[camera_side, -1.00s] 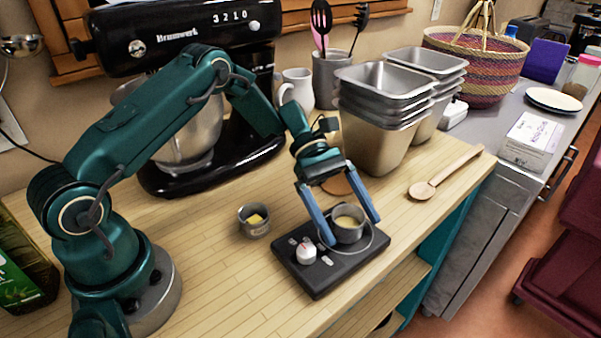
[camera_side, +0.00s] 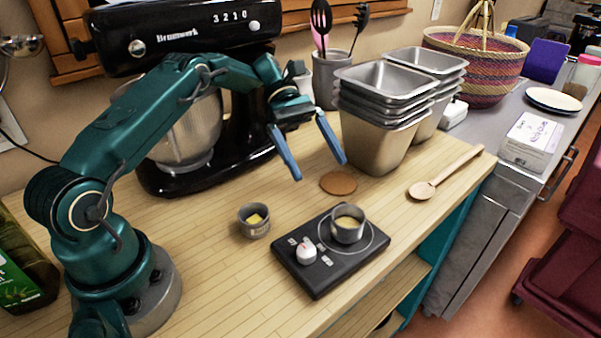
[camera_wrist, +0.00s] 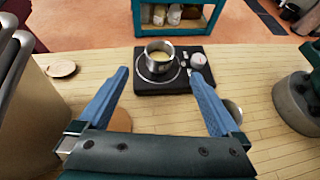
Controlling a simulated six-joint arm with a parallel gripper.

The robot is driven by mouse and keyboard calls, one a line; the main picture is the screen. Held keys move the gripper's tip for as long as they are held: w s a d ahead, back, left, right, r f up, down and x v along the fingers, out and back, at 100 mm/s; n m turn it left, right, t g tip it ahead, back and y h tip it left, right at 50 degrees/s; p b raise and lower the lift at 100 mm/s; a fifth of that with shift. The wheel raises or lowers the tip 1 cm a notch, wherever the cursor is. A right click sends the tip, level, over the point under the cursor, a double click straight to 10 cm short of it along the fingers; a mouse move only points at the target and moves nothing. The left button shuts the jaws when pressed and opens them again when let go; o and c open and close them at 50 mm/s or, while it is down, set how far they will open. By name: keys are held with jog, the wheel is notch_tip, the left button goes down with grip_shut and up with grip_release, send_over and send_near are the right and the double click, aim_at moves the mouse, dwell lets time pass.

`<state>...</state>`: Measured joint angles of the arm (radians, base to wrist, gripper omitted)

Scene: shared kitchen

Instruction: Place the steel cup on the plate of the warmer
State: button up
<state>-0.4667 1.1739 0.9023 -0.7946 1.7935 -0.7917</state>
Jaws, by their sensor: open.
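The steel cup (camera_side: 348,225) stands upright on the round plate of the black warmer (camera_side: 318,281), with something yellow inside. In the wrist view the cup (camera_wrist: 159,56) sits within the plate's ring on the warmer (camera_wrist: 151,86), a little toward one side of it. My gripper (camera_side: 320,170) is open and empty, raised above the counter behind the warmer and clear of the cup. In the wrist view its blue fingers (camera_wrist: 160,85) are spread wide. The warmer has a white knob (camera_side: 306,253).
A second small metal cup (camera_side: 254,221) with a yellow piece stands left of the warmer. A brown round coaster (camera_side: 338,183) lies behind it. Stacked steel pans (camera_side: 372,140) stand close right of my gripper, a wooden spoon (camera_side: 445,173) beside them. A black mixer (camera_side: 210,165) stands behind.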

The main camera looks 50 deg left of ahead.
jog(key=s+d+r+m+t+y, duration=0.2)
jog(key=s+d+r+m+y, duration=0.2)
jog(key=s+r+m+y, duration=0.35)
jog(key=s+a+m+t+y, duration=0.2)
jog(key=s+m+t+y, duration=0.2)
jog(key=s+m, duration=0.4)
jog(key=s+t, duration=0.1)
jog(key=s, duration=0.2)
jog(key=shift+s+a+f+t, duration=0.15)
jog(key=shift+s+f+t, duration=0.15)
jog(key=shift+t, duration=0.1)
jog(key=shift+y, duration=0.25)
